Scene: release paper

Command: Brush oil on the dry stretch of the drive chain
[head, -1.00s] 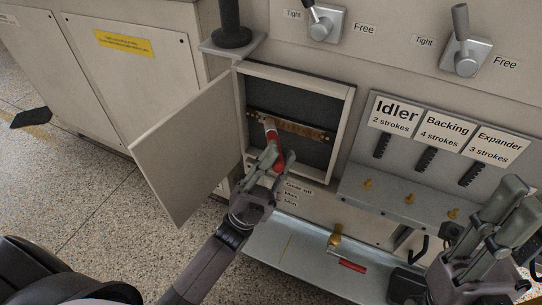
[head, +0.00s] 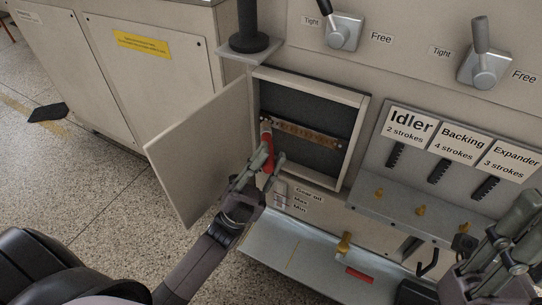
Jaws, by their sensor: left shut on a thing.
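The drive chain (head: 305,135) runs across the dark inside of an open compartment, brownish along its visible length. My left gripper (head: 262,160) is shut on a red-handled brush (head: 267,146), held upright at the compartment's left side. The brush's upper end is close to the chain's left end; whether it touches cannot be told. My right gripper (head: 515,240) is at the lower right, away from the compartment, and its fingertips are not clear enough to judge.
The compartment's door (head: 198,155) stands open to the left. A shelf with several brass nipples (head: 420,211) is at the right, below signs for Idler, Backing and Expander. A lower tray (head: 300,258) holds a red-handled thing (head: 360,275).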

